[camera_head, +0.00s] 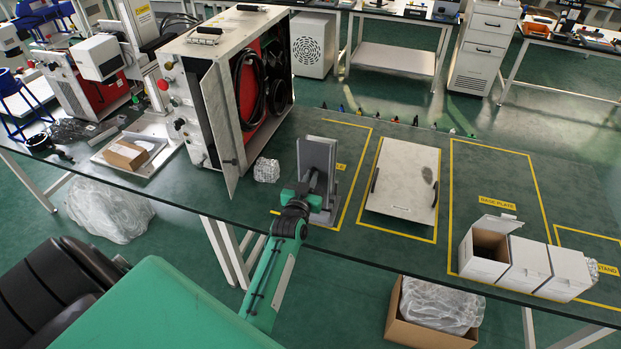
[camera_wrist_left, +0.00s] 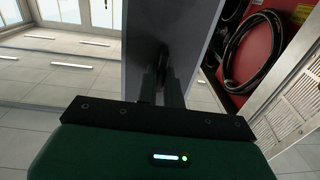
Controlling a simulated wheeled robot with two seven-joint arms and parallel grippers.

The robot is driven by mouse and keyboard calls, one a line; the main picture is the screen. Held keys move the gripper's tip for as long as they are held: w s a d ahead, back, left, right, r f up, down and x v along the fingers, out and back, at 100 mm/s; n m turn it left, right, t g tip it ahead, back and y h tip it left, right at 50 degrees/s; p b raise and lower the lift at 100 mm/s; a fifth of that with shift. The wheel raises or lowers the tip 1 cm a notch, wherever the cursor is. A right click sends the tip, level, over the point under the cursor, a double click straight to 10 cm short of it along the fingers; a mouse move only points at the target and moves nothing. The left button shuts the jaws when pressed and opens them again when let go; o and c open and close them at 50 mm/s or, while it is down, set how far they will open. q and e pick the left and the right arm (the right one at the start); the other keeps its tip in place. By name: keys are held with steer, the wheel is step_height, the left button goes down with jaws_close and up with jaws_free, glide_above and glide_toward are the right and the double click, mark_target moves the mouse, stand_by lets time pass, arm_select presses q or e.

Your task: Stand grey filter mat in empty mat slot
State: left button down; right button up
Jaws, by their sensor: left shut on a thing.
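My left gripper (camera_head: 312,182) reaches in from the bottom of the head view and is shut on a grey upright panel (camera_head: 317,152), which I take to be the grey filter mat. In the left wrist view, the gripper's dark fingers (camera_wrist_left: 162,88) close on this flat grey mat (camera_wrist_left: 160,40), which rises out of the top of the picture. A grey block-like part (camera_head: 325,216) shows below and beside the fingers; I cannot tell whether it belongs to the mat or to a holder. I cannot make out an empty mat slot. My right gripper is not in view.
An open cabinet (camera_head: 210,100) with red inside and black hoses stands left of the mat. A crumpled clear lump (camera_head: 266,170) lies between them. Right are a pale panel (camera_head: 403,180) in a yellow outline and white boxes (camera_head: 528,262) at the table's front edge.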

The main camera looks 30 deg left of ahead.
arm_select(q)
steer(key=shift+f, duration=0.2)
steer(key=shift+f+b, duration=0.8)
steer(key=shift+f, duration=0.25)
steer(key=shift+f+b, duration=0.75)
steer(key=shift+f, duration=0.35)
stand_by(0.5)
steer(key=c, duration=1.5)
jaws_free()
steer(key=shift+o, duration=0.2)
steer(key=p+v, duration=0.3)
steer(key=v, duration=0.5)
steer(key=shift+p, duration=0.35)
